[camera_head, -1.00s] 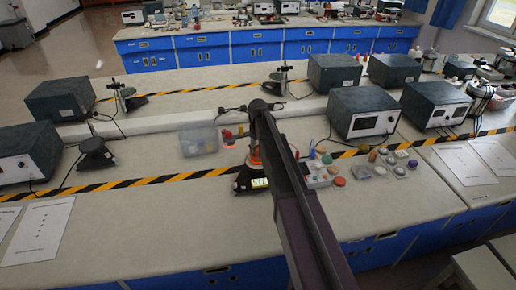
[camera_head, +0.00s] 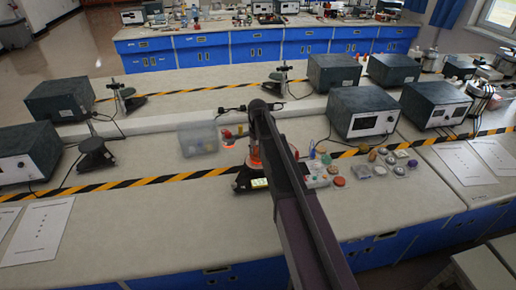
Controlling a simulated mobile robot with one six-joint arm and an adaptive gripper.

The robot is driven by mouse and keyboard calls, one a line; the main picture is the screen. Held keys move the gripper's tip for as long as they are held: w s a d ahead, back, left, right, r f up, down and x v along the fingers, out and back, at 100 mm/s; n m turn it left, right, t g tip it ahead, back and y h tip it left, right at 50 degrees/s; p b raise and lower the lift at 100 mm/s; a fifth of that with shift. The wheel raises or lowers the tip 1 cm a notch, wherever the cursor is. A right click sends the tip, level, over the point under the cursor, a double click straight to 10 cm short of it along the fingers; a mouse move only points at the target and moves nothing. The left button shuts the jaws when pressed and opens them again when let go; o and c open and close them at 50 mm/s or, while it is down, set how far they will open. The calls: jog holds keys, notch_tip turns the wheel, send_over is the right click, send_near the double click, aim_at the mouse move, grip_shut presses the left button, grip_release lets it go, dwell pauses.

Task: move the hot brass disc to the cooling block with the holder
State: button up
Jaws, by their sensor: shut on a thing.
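My arm (camera_head: 285,185) reaches from the bottom edge to the middle of the bench, and its far end hides most of my gripper. The fingers do not show, and I cannot make out what is between them. A small orange-red glow (camera_head: 228,147) lies on the bench just left of the arm's end; it may be the hot brass disc, but it is too small to tell. A dark device with a lit display (camera_head: 259,183) stands partly behind the arm. I cannot single out the holder or the cooling block.
A clear bin (camera_head: 198,140) stands left of the glow. Several small coloured pieces and jars (camera_head: 339,181) lie right of the arm. Grey instrument boxes (camera_head: 363,113) stand behind them.

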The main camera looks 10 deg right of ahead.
jog(key=shift+s+a+f+b, duration=0.1)
jog(key=shift+f+b, duration=1)
dwell(2.6)
jog(key=shift+r+p, duration=0.65)
dwell(0.5)
jog(key=shift+r+p, duration=0.5)
jog(key=d, duration=0.6)
jog(key=shift+s, duration=0.45)
jog(key=shift+d+f, duration=0.15)
dwell(0.5)
jog(key=s+d+f+b, duration=0.1)
jog(key=d+f+b, duration=0.1)
jog(key=d, duration=0.3)
jog(key=shift+d+f, duration=0.15)
jog(key=shift+d, duration=0.15)
dwell(0.4)
